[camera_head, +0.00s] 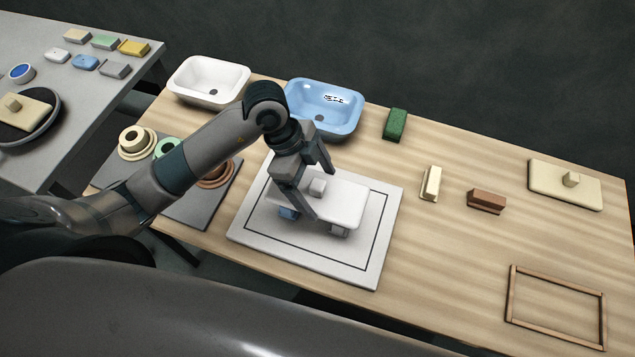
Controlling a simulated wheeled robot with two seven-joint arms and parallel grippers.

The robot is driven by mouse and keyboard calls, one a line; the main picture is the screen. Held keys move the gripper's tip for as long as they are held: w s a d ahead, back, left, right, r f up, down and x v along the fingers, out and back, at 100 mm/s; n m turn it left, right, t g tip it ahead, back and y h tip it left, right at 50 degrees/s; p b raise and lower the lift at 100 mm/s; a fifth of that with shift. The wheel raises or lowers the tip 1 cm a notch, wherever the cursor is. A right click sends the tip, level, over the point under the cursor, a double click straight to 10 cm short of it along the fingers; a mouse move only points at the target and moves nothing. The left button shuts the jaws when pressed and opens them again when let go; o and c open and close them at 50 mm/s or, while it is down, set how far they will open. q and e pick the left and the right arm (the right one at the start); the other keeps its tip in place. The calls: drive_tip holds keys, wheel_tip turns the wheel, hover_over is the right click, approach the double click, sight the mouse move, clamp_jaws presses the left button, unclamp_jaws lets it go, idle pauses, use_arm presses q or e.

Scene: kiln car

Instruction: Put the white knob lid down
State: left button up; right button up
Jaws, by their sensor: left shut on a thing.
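The white knob lid (348,205) is a flat rounded slab with a small square knob (317,187) on top. My left gripper (314,184) reaches down over it, its fingers on either side of the knob, shut on it. The lid is level over a white board (257,240) with a black outline. A blue block (288,213) and grey blocks (338,231) show under its near edge. I cannot tell whether the lid touches them; the far underside is hidden. My right gripper is not in view.
A white basin (208,100) and a blue basin (345,118) stand behind. A green block (395,124), cream block (431,183), brown block (486,201), cream knob lid (553,188) and wooden frame (556,337) lie right. Ring-shaped pieces sit on a grey slab (188,209).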

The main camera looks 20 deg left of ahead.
use_arm(q)
drive_tip(key=shift+f, duration=0.15)
drive_tip(key=shift+f, duration=0.4)
idle(0.4)
drive_tip(key=o, duration=1.7)
